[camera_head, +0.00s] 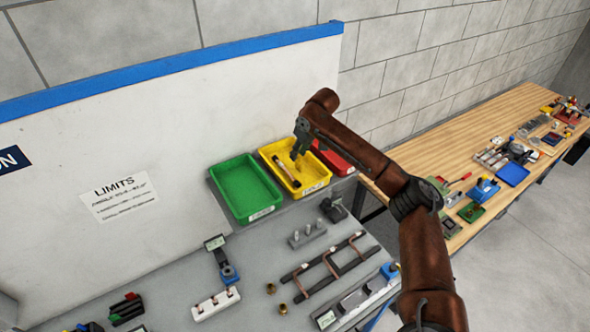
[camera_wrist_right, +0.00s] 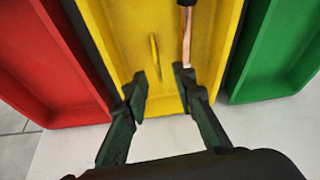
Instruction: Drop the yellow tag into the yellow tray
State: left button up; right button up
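The yellow tray (camera_head: 315,187) stands between the green and red trays at the back of the grey bench. It fills the middle of the right wrist view (camera_wrist_right: 208,50). My right gripper (camera_head: 298,152) is over this tray. In the right wrist view its two dark fingers (camera_wrist_right: 160,84) are apart with nothing between the tips. A thin yellow piece, which looks like the yellow tag (camera_wrist_right: 155,57), is inside the tray, beyond the fingertips and apart from them. I cannot pick it out clearly in the head view. My left gripper is not in view.
A copper tube with dark ends (camera_head: 287,170) lies in the yellow tray, close to one finger. The green tray (camera_head: 247,188) and red tray (camera_head: 335,160) flank it. Bent copper tubing on a dark rack (camera_head: 330,265) and metal fittings stand in front. A white board rises behind.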

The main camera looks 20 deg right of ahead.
jog(key=v, duration=1.1)
jog(key=shift+r, duration=0.25)
jog(key=shift+s+d+f, duration=0.1)
jog(key=shift+s+d, duration=0.1)
